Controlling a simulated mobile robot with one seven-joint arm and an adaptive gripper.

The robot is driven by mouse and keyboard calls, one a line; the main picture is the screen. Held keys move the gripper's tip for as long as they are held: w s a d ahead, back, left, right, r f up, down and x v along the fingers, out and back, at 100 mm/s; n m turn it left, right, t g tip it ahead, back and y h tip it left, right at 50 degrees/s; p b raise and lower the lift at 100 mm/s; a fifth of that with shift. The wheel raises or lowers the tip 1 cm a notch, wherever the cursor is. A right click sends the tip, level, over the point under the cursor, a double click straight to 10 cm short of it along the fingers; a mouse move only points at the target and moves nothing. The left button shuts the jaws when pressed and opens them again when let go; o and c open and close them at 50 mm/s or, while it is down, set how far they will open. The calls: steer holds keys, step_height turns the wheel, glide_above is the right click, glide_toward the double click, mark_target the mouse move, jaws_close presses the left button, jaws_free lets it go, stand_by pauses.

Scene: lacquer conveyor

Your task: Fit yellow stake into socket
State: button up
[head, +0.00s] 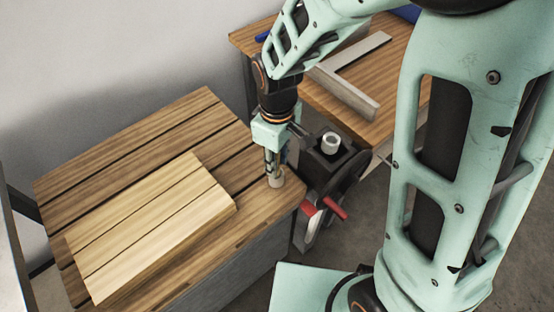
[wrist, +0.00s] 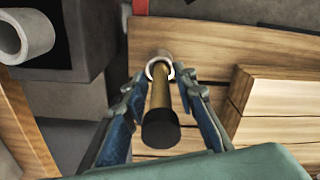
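The yellow stake (wrist: 159,96) is a brass-coloured rod with a black cap facing the wrist camera. Its far end is inside or against a pale ring-shaped socket (wrist: 160,64); how deep it sits cannot be told. In the head view this pale socket (head: 276,178) is at the front right corner of the wooden bench, below my gripper (head: 272,167). In the wrist view my gripper (wrist: 164,88) has its fingers on both sides of the stake, with narrow gaps showing, so it looks open. In the head view the fingers mostly hide the stake.
A pale wooden board (head: 150,232) lies on the slatted bench (head: 130,142). Right of the gripper stands a dark block with another pale ring (head: 330,143) and a red handle (head: 335,208). A second table (head: 390,62) with a metal square (head: 350,93) is behind.

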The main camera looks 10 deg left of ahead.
steer(key=shift+o, duration=0.6)
steer(key=shift+r, duration=0.1)
step_height(320, 180, up, 12)
steer(key=shift+f, duration=0.1)
